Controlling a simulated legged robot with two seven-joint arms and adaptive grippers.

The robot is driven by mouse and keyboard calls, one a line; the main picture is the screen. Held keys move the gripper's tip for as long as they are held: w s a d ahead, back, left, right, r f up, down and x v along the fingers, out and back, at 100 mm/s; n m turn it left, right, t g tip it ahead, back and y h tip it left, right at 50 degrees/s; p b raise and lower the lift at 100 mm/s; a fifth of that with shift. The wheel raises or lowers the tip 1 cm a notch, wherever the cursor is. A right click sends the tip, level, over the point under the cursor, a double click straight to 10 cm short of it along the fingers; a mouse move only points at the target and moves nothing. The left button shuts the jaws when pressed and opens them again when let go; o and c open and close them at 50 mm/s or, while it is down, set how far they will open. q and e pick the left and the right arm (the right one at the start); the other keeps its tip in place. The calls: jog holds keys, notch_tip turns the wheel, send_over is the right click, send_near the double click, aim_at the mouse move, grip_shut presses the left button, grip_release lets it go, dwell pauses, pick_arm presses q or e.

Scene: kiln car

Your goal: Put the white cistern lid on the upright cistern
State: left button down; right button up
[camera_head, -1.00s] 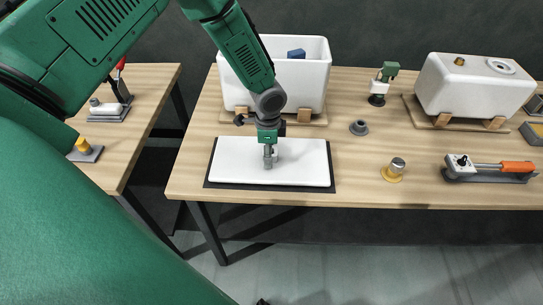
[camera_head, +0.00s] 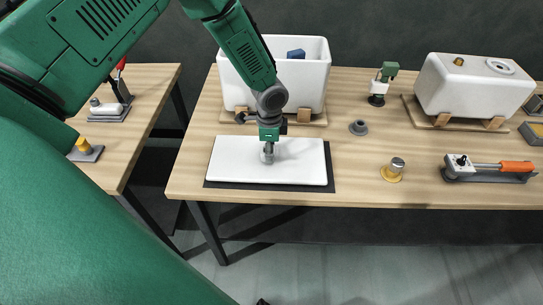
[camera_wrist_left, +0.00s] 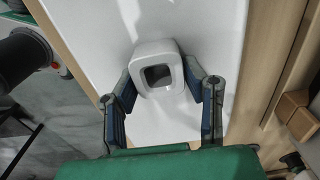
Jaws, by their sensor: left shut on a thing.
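The white cistern lid (camera_head: 232,162) is a flat slab over a dark mat (camera_head: 331,170) near the table's front edge. A squarish white knob (camera_wrist_left: 146,52) rises from the lid. My left gripper (camera_head: 268,150) points down at the lid's middle; its fingers (camera_wrist_left: 160,90) are on either side of the knob and shut on it. The upright cistern (camera_head: 304,82) is a white open-topped box behind the lid, on wooden supports, with a blue object (camera_head: 296,54) inside. My right gripper is not in view.
A second white cistern (camera_head: 455,92), holes facing up, sits on wooden supports at the right. A green-topped fitting (camera_head: 383,82), a grey ring (camera_head: 358,128), a yellow-based metal part (camera_head: 393,170) and an orange-handled tool (camera_head: 490,167) stand on the table. A side table (camera_head: 140,100) is at left.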

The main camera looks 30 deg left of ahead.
pick_arm(q)
jog(key=shift+r, duration=0.2)
jog(key=shift+r+p, duration=0.3)
jog(key=shift+p, duration=0.1)
dwell(0.5)
jog(key=shift+r+p, duration=1.35)
jog(key=shift+r, duration=0.35)
